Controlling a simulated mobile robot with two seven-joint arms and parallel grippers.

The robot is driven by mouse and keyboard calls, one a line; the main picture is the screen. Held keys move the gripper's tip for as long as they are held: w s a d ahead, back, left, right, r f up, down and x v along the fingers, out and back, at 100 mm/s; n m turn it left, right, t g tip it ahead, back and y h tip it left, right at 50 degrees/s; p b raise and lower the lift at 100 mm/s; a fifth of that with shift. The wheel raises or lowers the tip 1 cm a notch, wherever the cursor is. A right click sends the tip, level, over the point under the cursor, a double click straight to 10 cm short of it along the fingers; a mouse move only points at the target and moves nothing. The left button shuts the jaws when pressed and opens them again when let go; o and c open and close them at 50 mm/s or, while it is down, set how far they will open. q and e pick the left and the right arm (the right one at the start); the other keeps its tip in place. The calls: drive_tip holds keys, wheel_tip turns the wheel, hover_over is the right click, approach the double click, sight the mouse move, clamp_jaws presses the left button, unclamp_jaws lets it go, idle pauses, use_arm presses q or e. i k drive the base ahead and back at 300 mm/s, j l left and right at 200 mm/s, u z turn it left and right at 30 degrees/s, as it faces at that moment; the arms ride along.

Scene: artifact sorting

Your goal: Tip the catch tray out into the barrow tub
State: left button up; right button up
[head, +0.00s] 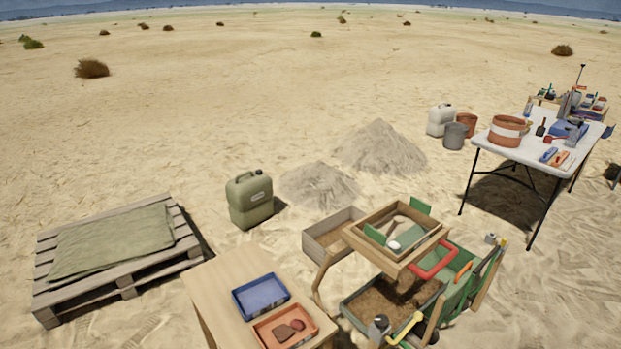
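A wooden box (312,240) with sandy soil sits left of the sieve. Neither of my grippers shows.
A wooden table (222,289) at the front holds a blue tray (261,297) and an orange tray (284,328) with small finds. A pallet (127,289), a green jerrycan (250,200) and sand heaps (380,147) stand around. A white table (485,142) with tools is at right.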

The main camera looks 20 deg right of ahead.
sight(398, 300)
drive_tip(key=z, duration=1.2)
